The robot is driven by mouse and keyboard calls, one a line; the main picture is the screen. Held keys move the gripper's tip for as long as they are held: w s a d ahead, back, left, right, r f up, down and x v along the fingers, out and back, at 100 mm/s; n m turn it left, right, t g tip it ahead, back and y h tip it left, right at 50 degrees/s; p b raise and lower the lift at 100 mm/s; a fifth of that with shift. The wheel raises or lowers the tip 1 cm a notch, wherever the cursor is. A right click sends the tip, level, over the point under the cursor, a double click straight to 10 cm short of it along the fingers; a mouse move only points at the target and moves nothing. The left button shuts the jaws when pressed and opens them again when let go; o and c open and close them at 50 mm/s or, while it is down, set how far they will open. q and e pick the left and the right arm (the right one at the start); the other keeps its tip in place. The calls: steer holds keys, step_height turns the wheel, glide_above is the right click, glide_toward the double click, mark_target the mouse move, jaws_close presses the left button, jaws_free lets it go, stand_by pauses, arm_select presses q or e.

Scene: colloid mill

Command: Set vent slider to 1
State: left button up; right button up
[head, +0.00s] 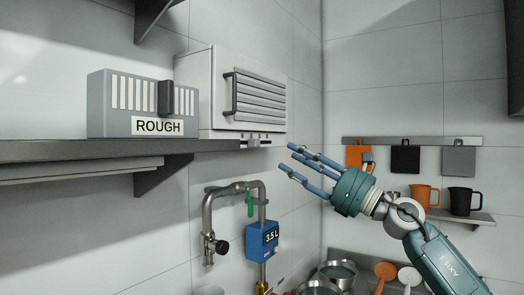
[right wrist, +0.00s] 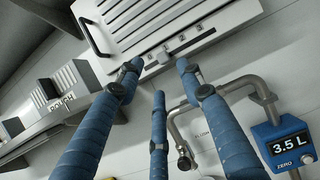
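A white vent box (head: 248,92) with grey louvers and a dark handle hangs on the wall. A small slider (head: 253,143) sits on the strip along its lower edge, beside several small marks. The right wrist view shows this slider (right wrist: 163,57) just beyond my fingertips; its exact setting is too small to read. My right gripper (head: 290,162) has its three blue fingers spread, right of and slightly below the slider, apart from it in the head view. In the right wrist view the open gripper (right wrist: 159,72) holds nothing. My left gripper is not in view.
A grey box marked ROUGH (head: 140,106) with a dark slider stands on a shelf (head: 100,150) at left. Below the vent are a pipe (head: 208,220) and a blue 3.5 L meter (head: 263,241). Mugs (head: 424,195) and hanging boards (head: 405,158) are at right.

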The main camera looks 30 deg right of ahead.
mark_target(259, 144)
steer(key=shift+h, duration=0.3)
steer(key=p+x, duration=0.2)
steer(key=x, duration=0.1)
steer(key=p+x, duration=0.6)
steer(key=x, duration=0.1)
steer(key=shift+a+f, duration=0.1)
steer(key=shift+f, duration=0.2)
steer(key=shift+w+a, duration=0.25)
steer(key=shift+w, duration=0.25)
